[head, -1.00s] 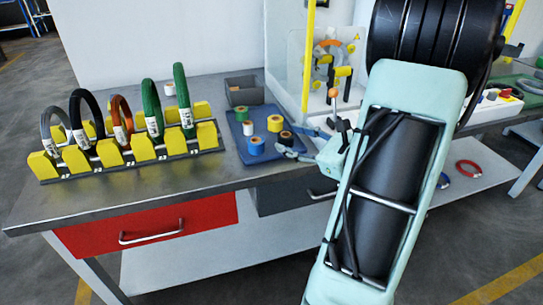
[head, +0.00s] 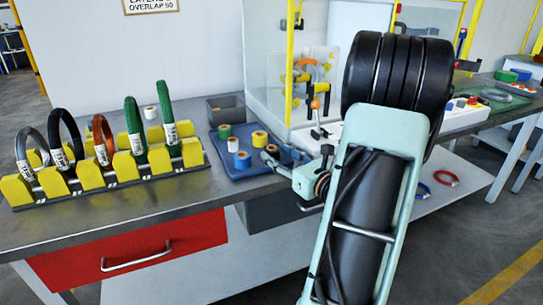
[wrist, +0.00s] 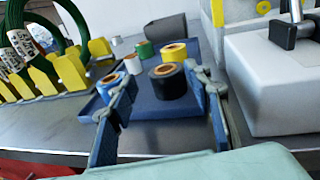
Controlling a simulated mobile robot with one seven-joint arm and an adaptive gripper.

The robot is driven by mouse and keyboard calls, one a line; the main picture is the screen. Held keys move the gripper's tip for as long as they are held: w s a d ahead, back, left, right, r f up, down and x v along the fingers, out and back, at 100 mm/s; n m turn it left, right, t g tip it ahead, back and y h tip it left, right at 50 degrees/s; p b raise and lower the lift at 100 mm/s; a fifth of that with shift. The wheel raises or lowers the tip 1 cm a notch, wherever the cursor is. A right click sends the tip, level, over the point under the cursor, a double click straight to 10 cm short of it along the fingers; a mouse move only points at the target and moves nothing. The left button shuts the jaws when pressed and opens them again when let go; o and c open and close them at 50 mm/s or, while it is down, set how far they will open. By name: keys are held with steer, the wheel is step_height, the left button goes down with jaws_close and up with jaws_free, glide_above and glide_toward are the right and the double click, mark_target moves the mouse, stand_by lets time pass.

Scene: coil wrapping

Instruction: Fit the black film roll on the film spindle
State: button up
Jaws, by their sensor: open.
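The black film roll (wrist: 168,85) stands upright on the blue tray (wrist: 150,116) in the wrist view, its orange-brown core facing up. My gripper (wrist: 162,80) is open, one finger to the left of the roll and one to the right. The roll appears between the fingers with visible gaps, not held. In the head view my gripper (head: 270,160) is at the right side of the tray, and it and the arm make the black roll hard to make out. I cannot clearly pick out the film spindle; the machine (head: 308,75) stands behind a clear panel.
A grey bin (wrist: 165,29) is behind. A white box (wrist: 270,85) stands close on the right. A yellow coil rack (head: 110,165) is on the left.

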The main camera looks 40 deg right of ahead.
mark_target(275, 152)
steer(key=w, duration=0.1)
steer(key=w+b, duration=0.1)
steer(key=w, duration=0.2)
steer(key=shift+w+d+f, duration=0.2)
steer(key=shift+w+d, duration=0.05)
steer(key=shift+w, duration=0.1)
steer(key=c, duration=1)
